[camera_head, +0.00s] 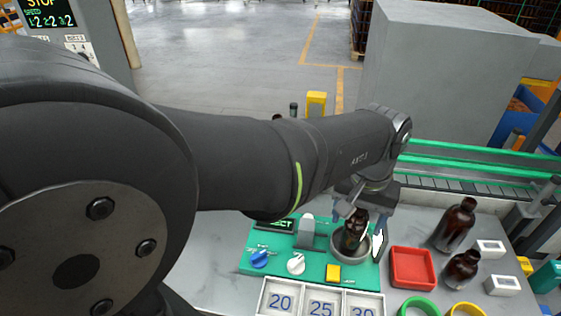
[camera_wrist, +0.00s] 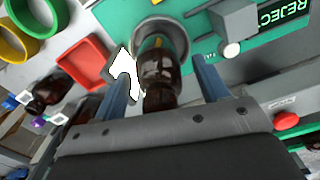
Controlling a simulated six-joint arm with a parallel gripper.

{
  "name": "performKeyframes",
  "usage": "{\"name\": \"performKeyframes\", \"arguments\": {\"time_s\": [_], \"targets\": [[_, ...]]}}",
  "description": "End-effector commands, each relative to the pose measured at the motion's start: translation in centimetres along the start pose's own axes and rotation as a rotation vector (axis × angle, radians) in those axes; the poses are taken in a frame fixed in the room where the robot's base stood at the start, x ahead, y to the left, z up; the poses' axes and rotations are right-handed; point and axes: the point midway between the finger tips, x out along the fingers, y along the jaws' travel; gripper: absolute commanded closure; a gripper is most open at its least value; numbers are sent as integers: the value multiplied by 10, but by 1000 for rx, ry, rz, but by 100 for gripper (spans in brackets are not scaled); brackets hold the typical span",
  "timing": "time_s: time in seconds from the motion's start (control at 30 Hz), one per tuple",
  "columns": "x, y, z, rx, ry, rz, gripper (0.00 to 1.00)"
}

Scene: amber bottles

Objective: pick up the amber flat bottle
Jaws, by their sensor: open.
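An amber bottle (camera_head: 354,230) stands in a round grey holder (camera_head: 366,252) on the green panel. My gripper (camera_head: 360,226) is over this bottle from above, open, with a finger on either side. In the wrist view the bottle (camera_wrist: 159,72) lies between the blue fingers of my gripper (camera_wrist: 165,82), with visible gaps to both. Two more amber bottles, a taller one (camera_head: 455,225) and a shorter one (camera_head: 462,268), stand on the table to the right. I cannot tell from their shapes which bottle is the flat one.
A red tray (camera_head: 412,285) sits just right of the green panel (camera_head: 262,268). Green (camera_head: 418,306) and yellow (camera_head: 466,309) rings lie near the front. White numbered boxes (camera_head: 320,301) stand in front of the panel. A conveyor with green rails (camera_head: 470,152) runs behind.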

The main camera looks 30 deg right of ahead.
Motion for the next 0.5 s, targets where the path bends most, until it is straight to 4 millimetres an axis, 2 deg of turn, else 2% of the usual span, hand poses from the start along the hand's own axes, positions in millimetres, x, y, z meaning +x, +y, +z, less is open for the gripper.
{"name": "performKeyframes", "arguments": {"time_s": [0.1,0.37,0.5], "targets": [[12,0,0,-1,0,0,33],[15,0,0,-2,1,0,33],[14,0,0,-1,1,0,58]]}}
